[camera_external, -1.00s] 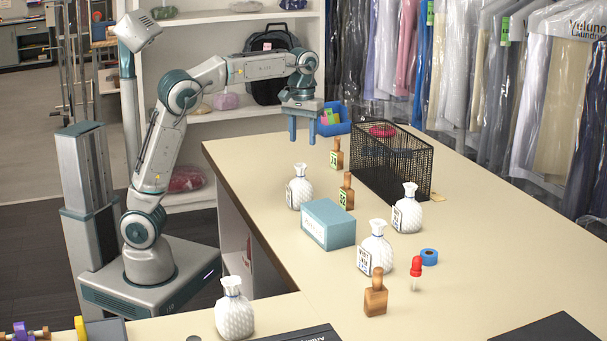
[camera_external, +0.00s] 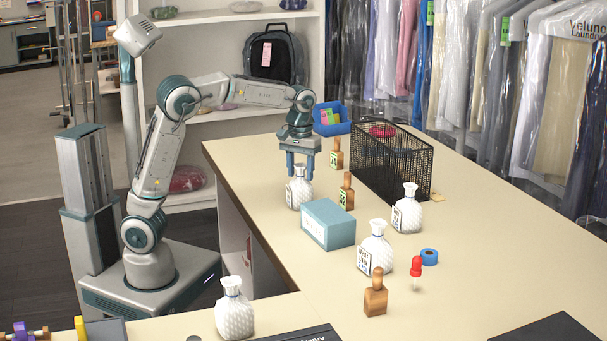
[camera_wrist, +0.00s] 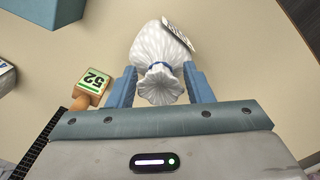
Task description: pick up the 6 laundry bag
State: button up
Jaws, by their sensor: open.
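Several white, textured laundry bags tied with blue bands stand on the counter. My gripper (camera_external: 300,172) is open above the far-left bag (camera_external: 298,193), with its fingers pointing down around the bag's neck. In the wrist view this bag (camera_wrist: 170,45) shows between the two blue fingers of my gripper (camera_wrist: 160,88). Its tag is seen edge-on and unreadable. Other bags are at the right (camera_external: 407,210), at the centre (camera_external: 376,248) and at the near left (camera_external: 234,310). Their tag numbers are too small for me to read.
Wooden tag blocks stand close by, one marked 52 (camera_wrist: 94,84) beside my left finger in the wrist view. A teal and white box (camera_external: 328,224) stands just in front of the bag. A black mesh basket (camera_external: 392,165) stands to the right. A red-topped dropper (camera_external: 416,270) is nearer.

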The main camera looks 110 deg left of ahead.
grip_shut()
jog(key=shift+r, duration=0.1)
